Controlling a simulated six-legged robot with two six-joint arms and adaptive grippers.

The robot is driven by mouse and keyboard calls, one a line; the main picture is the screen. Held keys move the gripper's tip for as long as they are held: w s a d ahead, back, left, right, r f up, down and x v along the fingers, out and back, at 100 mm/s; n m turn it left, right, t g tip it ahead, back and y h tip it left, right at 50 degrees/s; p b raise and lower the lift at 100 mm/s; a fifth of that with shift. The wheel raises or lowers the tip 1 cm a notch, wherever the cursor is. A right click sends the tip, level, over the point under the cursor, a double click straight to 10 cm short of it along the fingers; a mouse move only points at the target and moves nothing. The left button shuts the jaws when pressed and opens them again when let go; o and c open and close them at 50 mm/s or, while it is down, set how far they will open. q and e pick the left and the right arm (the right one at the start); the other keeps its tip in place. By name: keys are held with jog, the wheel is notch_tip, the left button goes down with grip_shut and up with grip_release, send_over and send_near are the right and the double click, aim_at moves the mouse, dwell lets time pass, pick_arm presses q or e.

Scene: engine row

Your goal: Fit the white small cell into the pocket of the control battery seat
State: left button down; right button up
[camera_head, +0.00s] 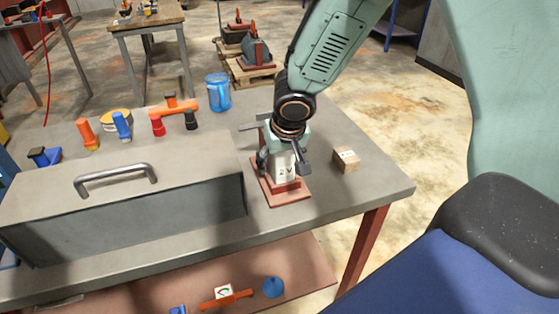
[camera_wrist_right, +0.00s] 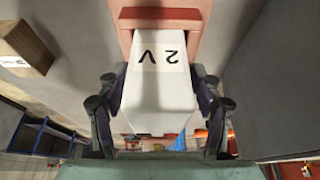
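The white small cell (camera_head: 285,167) stands upright at the control battery seat (camera_head: 270,193), a reddish base with a raised red pocket. In the right wrist view the cell (camera_wrist_right: 158,95) shows a "2 V" label, and its far end lies within the red rim of the seat (camera_wrist_right: 160,14). How deep it sits I cannot tell. My right gripper (camera_head: 283,160) is above the seat. Its dark fingers (camera_wrist_right: 157,112) press on both sides of the cell. My left gripper is in neither view.
A wooden block (camera_head: 346,160) with a white label stands right of the seat. A grey toolbox (camera_head: 120,190) with a handle fills the left of the bench. A blue jar (camera_head: 218,92) and several coloured tools stand behind.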

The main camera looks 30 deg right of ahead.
jog(key=shift+r+p, duration=0.4)
jog(key=shift+r, duration=0.15)
jog(key=p+v, duration=0.2)
jog(key=v, duration=0.9)
jog(key=shift+s+p, duration=0.25)
jog(key=shift+p, duration=0.15)
jog(key=shift+r, duration=0.1)
jog(key=shift+a, duration=0.1)
